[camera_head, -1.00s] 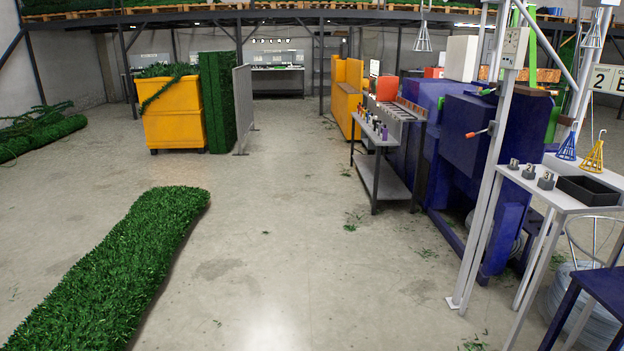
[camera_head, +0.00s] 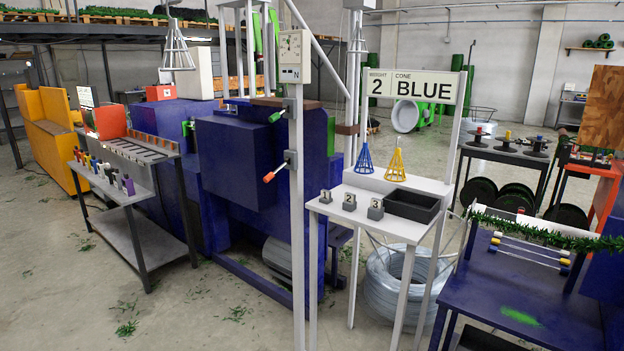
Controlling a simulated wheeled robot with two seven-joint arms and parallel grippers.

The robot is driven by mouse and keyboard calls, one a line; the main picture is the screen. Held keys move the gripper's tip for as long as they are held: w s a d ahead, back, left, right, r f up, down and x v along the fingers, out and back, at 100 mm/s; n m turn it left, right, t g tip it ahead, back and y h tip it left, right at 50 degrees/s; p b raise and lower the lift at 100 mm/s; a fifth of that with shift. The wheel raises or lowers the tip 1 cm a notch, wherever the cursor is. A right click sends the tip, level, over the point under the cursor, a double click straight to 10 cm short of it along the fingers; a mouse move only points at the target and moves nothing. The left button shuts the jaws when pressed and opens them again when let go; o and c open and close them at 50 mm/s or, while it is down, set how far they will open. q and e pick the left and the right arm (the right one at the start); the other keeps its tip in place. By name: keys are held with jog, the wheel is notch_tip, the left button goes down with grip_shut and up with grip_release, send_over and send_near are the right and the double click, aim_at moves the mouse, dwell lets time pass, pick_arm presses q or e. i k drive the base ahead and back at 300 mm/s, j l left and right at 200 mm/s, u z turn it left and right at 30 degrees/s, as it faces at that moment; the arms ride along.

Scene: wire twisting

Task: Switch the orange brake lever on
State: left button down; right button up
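The orange brake lever (camera_head: 275,172) is a short handle with an orange end on the side of a white post (camera_head: 297,200). It slants down to the left from its pivot, in front of the dark blue machine (camera_head: 240,170). A green-tipped lever (camera_head: 277,116) sits higher on the same post, below a grey control box (camera_head: 295,56). Neither of my grippers shows in the head view.
A white stand (camera_head: 385,222) to the right of the post holds numbered weights (camera_head: 349,201), a black tray (camera_head: 411,205), blue and yellow cones and a "2 BLUE" sign (camera_head: 412,86). A grey shelf table (camera_head: 140,240) stands left. Floor in front of it is open.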

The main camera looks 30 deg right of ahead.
aim_at(271, 174)
jog(key=i+l+z, duration=0.15)
jog(key=i+z, duration=0.8)
jog(key=z, duration=0.2)
jog(key=i+l+u, duration=0.1)
jog(key=i+l, duration=0.35)
jog(key=i, duration=0.25)
jog(key=i+l+u, duration=0.1)
jog(key=i+l, duration=0.35)
jog(key=i, duration=0.2)
